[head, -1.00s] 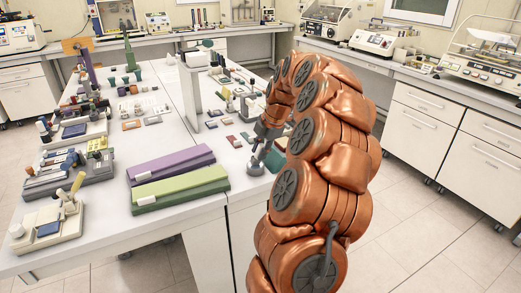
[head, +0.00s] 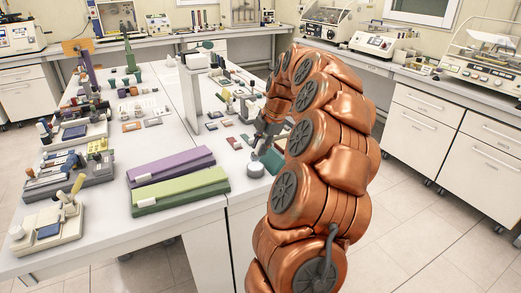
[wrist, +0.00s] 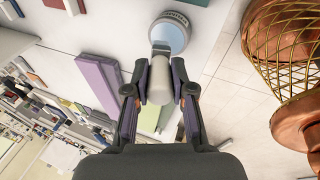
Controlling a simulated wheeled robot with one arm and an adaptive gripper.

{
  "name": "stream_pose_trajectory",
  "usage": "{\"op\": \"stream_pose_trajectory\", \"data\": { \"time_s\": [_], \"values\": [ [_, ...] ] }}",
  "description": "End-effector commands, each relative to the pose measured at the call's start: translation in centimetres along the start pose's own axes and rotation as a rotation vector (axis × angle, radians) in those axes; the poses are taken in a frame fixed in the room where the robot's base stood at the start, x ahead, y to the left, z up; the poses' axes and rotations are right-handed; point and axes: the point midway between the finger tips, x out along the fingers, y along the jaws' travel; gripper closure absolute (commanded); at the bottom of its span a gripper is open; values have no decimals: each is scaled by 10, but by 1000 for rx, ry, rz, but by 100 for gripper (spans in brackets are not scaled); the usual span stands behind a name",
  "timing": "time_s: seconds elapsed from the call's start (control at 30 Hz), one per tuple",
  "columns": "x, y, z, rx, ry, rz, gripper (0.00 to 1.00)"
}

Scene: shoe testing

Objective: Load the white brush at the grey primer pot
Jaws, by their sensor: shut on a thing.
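The white brush (wrist: 160,82) shows as a pale rounded cylinder between my fingers in the wrist view. My gripper (wrist: 160,85) is shut on it. The grey primer pot (wrist: 170,34) is round, with a ridged grey rim and a bluish-grey face, just beyond the brush's far end. I cannot tell whether brush and pot touch. In the head view the pot (head: 255,169) stands near the table's front edge, and my gripper (head: 264,130) is above it and slightly right. The brush's tip is not clear in either view.
A purple case (head: 172,165) and a green case (head: 181,190) lie left of the pot. A teal panel (head: 273,161) is close on its right. Small tiles (head: 233,142) and a white upright divider (head: 191,95) are farther back. The floor right of the table is open.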

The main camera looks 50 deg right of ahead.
Motion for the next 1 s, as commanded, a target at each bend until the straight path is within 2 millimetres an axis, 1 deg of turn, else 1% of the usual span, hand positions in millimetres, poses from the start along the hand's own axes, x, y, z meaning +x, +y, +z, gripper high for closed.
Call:
{"op": "stream_pose_trajectory", "data": {
  "time_s": [0.7, 1.0],
  "values": [
    [-43, 15, -6, -1, 1, 0, 100],
    [-45, 15, -7, -1, 1, -1, 100]
  ]
}}
